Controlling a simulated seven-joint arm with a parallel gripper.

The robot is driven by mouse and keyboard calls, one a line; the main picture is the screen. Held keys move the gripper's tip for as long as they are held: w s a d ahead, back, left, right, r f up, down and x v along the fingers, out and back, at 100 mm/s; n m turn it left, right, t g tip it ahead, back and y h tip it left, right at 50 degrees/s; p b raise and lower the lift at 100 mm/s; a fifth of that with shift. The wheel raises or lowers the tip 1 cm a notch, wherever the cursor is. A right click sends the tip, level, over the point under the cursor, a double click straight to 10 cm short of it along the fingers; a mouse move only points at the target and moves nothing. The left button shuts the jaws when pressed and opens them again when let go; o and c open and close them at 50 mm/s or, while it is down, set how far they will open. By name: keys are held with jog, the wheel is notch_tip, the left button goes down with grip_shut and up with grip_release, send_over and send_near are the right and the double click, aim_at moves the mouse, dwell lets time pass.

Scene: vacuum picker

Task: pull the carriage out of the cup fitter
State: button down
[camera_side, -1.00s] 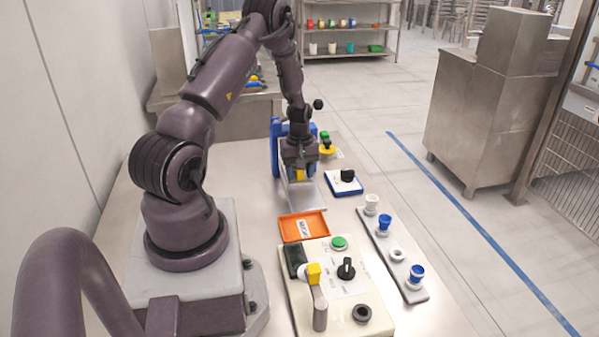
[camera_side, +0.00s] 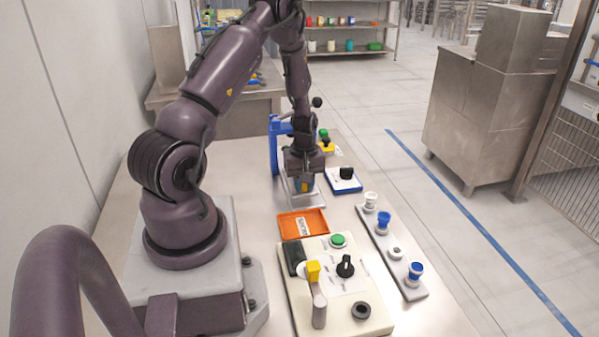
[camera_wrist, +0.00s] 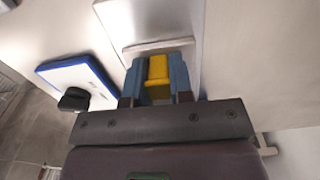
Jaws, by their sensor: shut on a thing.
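The blue cup fitter (camera_side: 274,147) stands at the far part of the bench, partly hidden behind my arm. Its grey metal carriage (camera_side: 307,200) shows in front of it, below my gripper; the carriage plate also shows in the wrist view (camera_wrist: 150,18). My gripper (camera_side: 303,186) is shut on the carriage's yellow handle (camera_wrist: 158,70), with one blue finger on each side of it in the wrist view (camera_wrist: 158,85). How far the carriage still sits inside the fitter is hidden by my gripper and wrist.
A blue-edged white switch box (camera_side: 344,180) stands close to the right of the carriage. An orange tray (camera_side: 289,227) lies just in front of it. A control panel (camera_side: 342,285) and a grey strip of cups (camera_side: 411,289) are nearer the camera.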

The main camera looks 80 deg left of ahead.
aim_at(308, 204)
jog(key=d, duration=0.4)
jog(key=shift+d, duration=0.25)
jog(key=c, duration=1)
grip_release()
jog(key=shift+a, duration=0.1)
jog(key=shift+r, duration=0.55)
notch_tip(308, 204, up, 12)
